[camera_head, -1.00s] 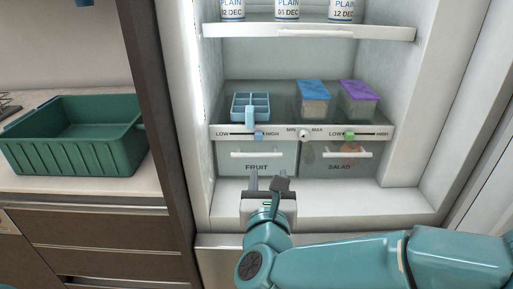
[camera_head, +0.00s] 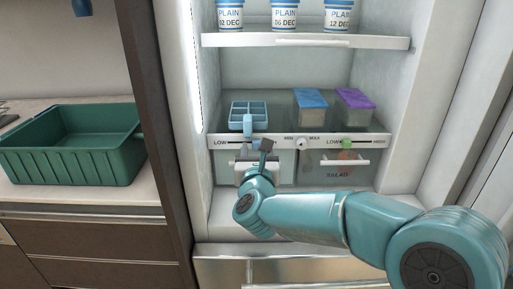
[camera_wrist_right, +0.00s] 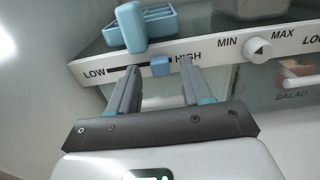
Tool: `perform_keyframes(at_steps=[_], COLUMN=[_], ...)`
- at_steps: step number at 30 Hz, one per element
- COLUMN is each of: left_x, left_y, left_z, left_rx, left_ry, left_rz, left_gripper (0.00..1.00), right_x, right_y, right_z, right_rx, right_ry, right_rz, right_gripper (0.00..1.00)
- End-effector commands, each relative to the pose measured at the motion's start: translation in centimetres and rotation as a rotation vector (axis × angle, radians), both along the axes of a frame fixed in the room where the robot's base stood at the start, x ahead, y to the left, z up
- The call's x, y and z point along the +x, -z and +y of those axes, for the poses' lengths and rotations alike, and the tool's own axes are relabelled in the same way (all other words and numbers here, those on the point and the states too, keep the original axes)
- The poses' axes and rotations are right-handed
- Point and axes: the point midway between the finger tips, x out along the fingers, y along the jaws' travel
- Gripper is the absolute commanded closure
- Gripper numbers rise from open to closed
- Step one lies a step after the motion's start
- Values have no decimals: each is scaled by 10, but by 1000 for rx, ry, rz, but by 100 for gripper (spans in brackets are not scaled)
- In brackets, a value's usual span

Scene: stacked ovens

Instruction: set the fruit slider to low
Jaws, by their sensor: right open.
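The fruit slider's small blue knob (camera_wrist_right: 160,66) sits on a dark track between LOW and HIGH, right of the middle and nearer HIGH. It is on the white control strip (camera_wrist_right: 218,50) above the fruit drawer. My right gripper (camera_wrist_right: 158,78) is open. In the right wrist view its two fingers point at the strip, one on each side of the knob, with gaps on both sides. I cannot tell whether the tips reach the strip. In the head view the right gripper (camera_head: 256,149) partly covers the slider and the drawer front. My left gripper is not in view.
A light-blue divided tray (camera_head: 249,109) stands above the slider, its front part hanging over the strip. A round knob (camera_head: 302,142) marked MIN to MAX and a green salad slider (camera_head: 346,144) lie right. Blue-lidded and purple-lidded boxes (camera_head: 354,103) stand behind. A green crate (camera_head: 75,150) is far left.

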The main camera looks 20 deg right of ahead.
Motion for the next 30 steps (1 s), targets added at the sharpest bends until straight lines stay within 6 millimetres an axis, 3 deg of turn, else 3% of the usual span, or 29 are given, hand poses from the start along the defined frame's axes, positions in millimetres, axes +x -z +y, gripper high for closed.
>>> perform_keyframes(at_steps=[4, 12, 13, 17, 18, 23, 30], left_x=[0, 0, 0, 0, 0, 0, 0], left_y=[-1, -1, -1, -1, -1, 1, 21], left_z=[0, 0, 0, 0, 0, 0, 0], left_rx=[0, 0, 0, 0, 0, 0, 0], left_ry=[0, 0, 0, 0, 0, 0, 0], left_rz=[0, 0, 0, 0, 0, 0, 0], left_gripper=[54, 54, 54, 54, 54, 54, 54], right_x=[11, 12, 12, 12, 12, 13, 25], right_y=[0, 0, 0, 0, 0, 1, 3], right_z=[-3, -4, -4, -3, -3, -1, 41], right_rx=[0, 0, 0, 0, 0, 0, 0], right_ry=[0, 0, 0, 0, 0, -1, -3], right_rz=[1, 0, 0, 0, 0, -1, -3], right_gripper=[51, 51, 54, 97, 100, 100, 100])
